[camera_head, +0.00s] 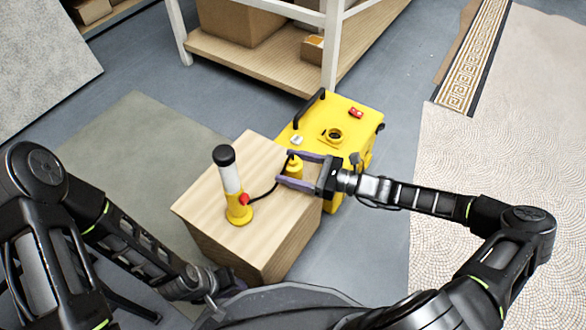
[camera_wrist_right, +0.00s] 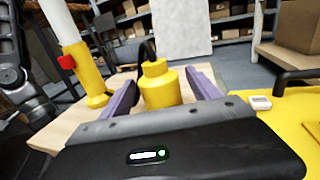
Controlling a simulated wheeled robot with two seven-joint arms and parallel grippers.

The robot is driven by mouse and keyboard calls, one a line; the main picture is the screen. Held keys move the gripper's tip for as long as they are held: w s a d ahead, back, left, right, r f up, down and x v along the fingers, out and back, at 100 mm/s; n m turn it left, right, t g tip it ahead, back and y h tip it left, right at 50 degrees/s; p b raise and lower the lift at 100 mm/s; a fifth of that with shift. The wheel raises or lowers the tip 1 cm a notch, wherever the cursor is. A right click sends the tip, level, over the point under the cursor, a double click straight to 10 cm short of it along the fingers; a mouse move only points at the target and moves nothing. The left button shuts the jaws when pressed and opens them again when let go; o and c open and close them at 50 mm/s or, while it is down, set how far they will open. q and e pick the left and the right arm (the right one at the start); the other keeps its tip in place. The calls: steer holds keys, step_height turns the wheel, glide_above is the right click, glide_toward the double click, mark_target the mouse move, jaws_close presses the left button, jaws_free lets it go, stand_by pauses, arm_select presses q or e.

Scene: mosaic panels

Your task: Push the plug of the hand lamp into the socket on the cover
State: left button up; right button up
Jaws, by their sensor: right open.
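The hand lamp (camera_head: 231,182) stands upright on a wooden box, with a white tube, black cap, yellow base and red button. Its black cord runs to the yellow plug (camera_head: 294,168), which stands on the box near its right edge. My right gripper (camera_head: 284,167) is open, with its purple fingers on either side of the plug. The plug also shows between the fingers in the right wrist view (camera_wrist_right: 158,86); contact cannot be told. The round socket (camera_head: 333,136) is on top of the yellow cover (camera_head: 355,123). My left gripper (camera_head: 218,284) is low, partly hidden; its jaws are unclear.
The wooden box (camera_head: 215,251) stands against the yellow machine. The cover carries a black handle (camera_head: 309,108), a red switch (camera_head: 356,112) and a small white block (camera_head: 296,140). A shelf table (camera_head: 260,55) stands behind.

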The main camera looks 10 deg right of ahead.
steer(key=shift+c, duration=0.2)
steer(key=c, duration=1.5)
steer(key=shift+r, duration=0.1)
step_height(320, 180, up, 9)
steer(key=p, duration=0.5)
steer(key=shift+r, duration=0.45)
steer(key=shift+a, duration=0.1)
